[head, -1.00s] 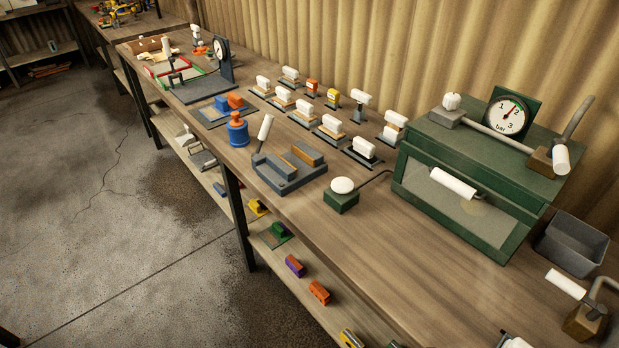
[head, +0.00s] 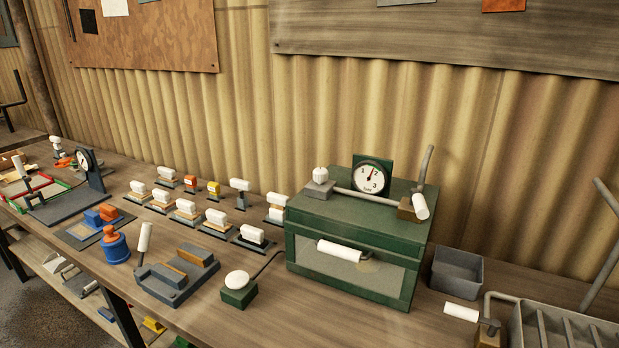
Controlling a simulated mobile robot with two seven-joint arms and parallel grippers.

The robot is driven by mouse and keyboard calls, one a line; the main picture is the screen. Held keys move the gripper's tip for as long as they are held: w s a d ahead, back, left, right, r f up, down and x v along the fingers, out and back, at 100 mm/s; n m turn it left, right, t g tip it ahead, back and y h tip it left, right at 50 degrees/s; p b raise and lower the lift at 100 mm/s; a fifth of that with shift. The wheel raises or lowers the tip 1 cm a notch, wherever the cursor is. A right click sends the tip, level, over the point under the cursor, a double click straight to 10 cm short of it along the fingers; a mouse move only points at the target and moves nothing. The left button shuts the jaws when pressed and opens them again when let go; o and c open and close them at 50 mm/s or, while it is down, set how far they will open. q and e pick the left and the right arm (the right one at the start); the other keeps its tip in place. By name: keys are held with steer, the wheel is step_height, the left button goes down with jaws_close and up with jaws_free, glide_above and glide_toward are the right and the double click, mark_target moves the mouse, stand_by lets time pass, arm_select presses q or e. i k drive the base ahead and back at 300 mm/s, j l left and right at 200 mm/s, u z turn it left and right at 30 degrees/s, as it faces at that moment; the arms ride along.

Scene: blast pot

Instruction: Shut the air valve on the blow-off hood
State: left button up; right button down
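The blow-off hood is a green box (head: 352,281) with a clear front pane and a white bar handle (head: 339,251), standing on the bench right of the middle. On its top a grey pipe (head: 368,197) runs from a block with a white knob (head: 320,174) to a brown valve block with a white-gripped lever (head: 420,206). The lever tilts down toward the front. A round gauge marked bar (head: 370,177) stands behind the pipe, its needle near 2. Which fitting is the air valve is not labelled. Neither gripper is in view.
A green pedal-like block with a white button (head: 237,280) stands left of the hood. A grey bin (head: 457,272) and another white-handled lever (head: 461,312) are to the right. Several small white-topped stamps (head: 215,217) stand on the left. Bare bench lies in front.

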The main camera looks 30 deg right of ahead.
mark_target(417, 200)
steer(key=z, duration=1.55)
steer(key=j, duration=1.3)
steer(key=k+u, duration=0.05)
steer(key=k, duration=0.05)
